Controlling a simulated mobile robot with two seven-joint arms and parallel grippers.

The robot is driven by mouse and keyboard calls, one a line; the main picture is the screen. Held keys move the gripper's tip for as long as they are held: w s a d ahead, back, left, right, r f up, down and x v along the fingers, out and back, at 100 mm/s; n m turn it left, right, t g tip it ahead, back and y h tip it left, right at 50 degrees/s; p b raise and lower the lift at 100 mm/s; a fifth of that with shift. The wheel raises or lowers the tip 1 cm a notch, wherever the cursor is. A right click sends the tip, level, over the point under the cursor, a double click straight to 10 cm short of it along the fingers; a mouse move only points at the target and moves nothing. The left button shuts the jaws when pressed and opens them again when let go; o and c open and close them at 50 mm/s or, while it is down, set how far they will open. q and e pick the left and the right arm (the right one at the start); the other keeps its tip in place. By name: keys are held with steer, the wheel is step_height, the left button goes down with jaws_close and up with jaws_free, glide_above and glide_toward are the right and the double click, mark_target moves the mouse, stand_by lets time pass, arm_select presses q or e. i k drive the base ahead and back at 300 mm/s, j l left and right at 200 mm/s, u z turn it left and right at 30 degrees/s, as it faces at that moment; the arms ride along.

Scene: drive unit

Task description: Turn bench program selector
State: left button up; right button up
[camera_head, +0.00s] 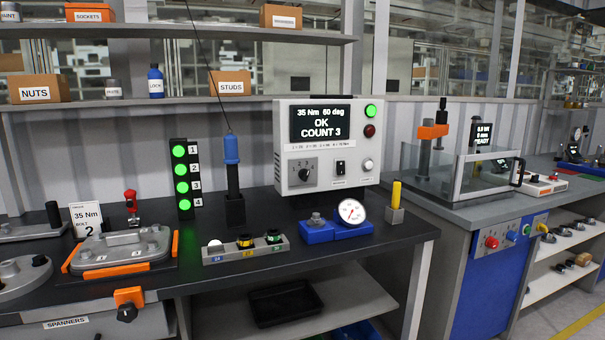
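The bench controller (324,143) is a light grey box standing at the back of the dark bench. Its dark program selector (303,174) is a small rotary knob on a dark plate with numbers around it, at the lower left of the front panel. The knob's exact pointer direction is too small to tell. The controller's screen (320,122) reads "35 Nm 60 deg OK COUNT 3". A black rocker switch (340,168) and a white button (367,165) sit right of the selector. Neither of my grippers is in view.
A blue-topped tool (232,150) stands left of the controller, beside a green light stack (182,178). A socket tray (246,249), a dial gauge (351,212) on a blue block and a yellow-handled tool (396,196) stand in front. Bare bench lies between them.

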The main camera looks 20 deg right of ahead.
mark_target(304, 174)
steer(key=i+l, duration=0.15)
steer(key=l, duration=0.2)
steer(key=i+l, duration=0.35)
steer(key=l, duration=0.3)
